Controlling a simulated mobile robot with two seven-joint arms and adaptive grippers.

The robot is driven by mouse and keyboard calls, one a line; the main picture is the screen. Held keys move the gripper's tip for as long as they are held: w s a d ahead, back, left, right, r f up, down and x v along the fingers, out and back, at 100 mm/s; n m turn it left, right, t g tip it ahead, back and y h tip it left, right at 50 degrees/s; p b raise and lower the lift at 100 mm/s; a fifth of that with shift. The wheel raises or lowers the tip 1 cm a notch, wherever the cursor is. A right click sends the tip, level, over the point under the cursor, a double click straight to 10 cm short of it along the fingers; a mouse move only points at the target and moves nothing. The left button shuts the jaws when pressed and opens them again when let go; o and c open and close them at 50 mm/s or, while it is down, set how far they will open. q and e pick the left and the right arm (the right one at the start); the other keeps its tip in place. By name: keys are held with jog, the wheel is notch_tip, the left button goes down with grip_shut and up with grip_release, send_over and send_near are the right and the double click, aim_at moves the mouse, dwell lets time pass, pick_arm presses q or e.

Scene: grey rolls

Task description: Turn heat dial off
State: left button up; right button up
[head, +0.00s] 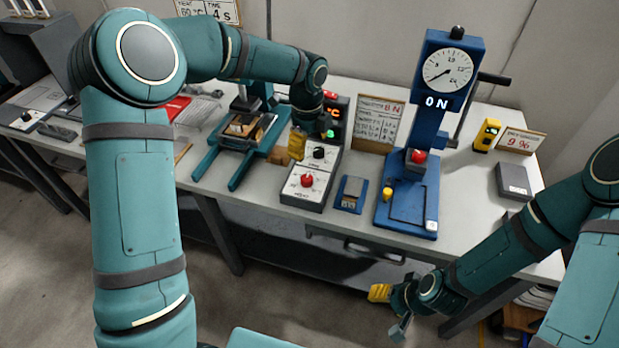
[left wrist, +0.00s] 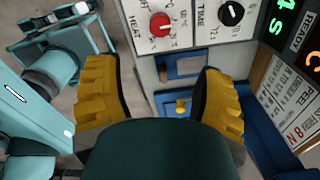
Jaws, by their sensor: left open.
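The red heat dial (head: 307,180) sits on the front part of a white-faced control box (head: 290,187). The black time dial (head: 319,153) is behind it on the same face. In the left wrist view the heat dial (left wrist: 160,24) is at the top centre, beyond the fingertips, with the time dial (left wrist: 231,13) to its right. My left gripper (head: 297,144) hangs over the box's left side, near the time dial. Its yellow fingers are apart in the left wrist view (left wrist: 160,85), with nothing between them. My right gripper (head: 380,293) is low, in front of the table; its opening is unclear.
A teal press frame (head: 238,137) is left. A lit display (head: 335,118) and sign (head: 378,124) stand behind.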

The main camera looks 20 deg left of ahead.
aim_at(307, 178)
pick_arm(q)
jog(key=f+b, duration=0.1)
jog(key=f, duration=0.5)
jog(key=f+b, duration=0.1)
jog(key=f, duration=0.6)
jog(key=shift+w+a+b, duration=0.1)
jog(key=shift+a+b, duration=0.1)
jog(key=shift+b, duration=0.1)
grip_shut()
